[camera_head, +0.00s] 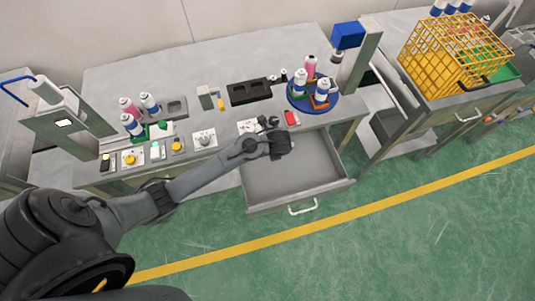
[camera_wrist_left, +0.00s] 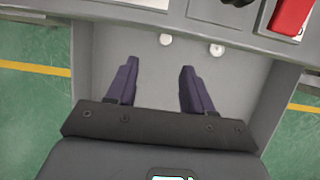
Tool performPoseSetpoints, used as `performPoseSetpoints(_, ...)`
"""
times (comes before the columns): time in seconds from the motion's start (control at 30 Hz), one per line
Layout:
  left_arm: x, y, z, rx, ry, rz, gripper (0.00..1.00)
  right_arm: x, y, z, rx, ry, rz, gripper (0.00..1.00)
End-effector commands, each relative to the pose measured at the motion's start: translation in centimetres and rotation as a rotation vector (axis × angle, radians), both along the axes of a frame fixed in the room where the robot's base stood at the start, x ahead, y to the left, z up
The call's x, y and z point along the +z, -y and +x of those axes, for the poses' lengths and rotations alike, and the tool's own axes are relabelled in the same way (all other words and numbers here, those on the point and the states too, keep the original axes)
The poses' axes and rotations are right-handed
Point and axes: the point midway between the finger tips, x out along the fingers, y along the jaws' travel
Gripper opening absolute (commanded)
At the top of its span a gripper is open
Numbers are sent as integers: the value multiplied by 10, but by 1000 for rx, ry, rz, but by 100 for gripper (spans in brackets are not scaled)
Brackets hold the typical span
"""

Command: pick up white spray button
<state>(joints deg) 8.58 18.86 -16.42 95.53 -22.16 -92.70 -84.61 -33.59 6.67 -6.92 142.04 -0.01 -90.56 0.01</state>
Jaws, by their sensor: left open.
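Two small white round pieces lie in the open drawer near its back wall; they look like white spray buttons. In the left wrist view, one white spray button (camera_wrist_left: 166,39) is just beyond the gap between my fingertips. The other white spray button (camera_wrist_left: 217,50) is to its right, beyond the right finger. My left gripper (camera_wrist_left: 158,66) is open and empty, with both dark fingers pointing toward the back of the drawer. In the head view my left gripper (camera_head: 282,150) is over the back of the drawer (camera_head: 290,188), and I cannot make out the buttons there.
A red piece (camera_wrist_left: 292,15) sits on the table edge above the drawer; it also shows in the head view (camera_head: 291,118). A blue round tray (camera_head: 312,104) with spray cans stands behind it. The drawer walls enclose the buttons. The drawer front is clear.

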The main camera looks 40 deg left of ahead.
Motion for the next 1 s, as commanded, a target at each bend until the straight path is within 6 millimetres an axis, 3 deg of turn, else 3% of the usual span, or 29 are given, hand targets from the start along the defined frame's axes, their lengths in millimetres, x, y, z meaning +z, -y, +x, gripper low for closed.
performPoseSetpoints(0.3, -37, -13, 12, 1, 6, 1, 52, -16, 1, 2, 3, 7, -4, 0)
performPoseSetpoints(0.57, -51, -17, 15, 0, 8, 0, 52, -20, 1, 2, 4, 7, -6, 0)
performPoseSetpoints(1.0, -96, -29, 24, 1, 8, 0, 52, -40, 2, 3, 3, 8, -6, 0)
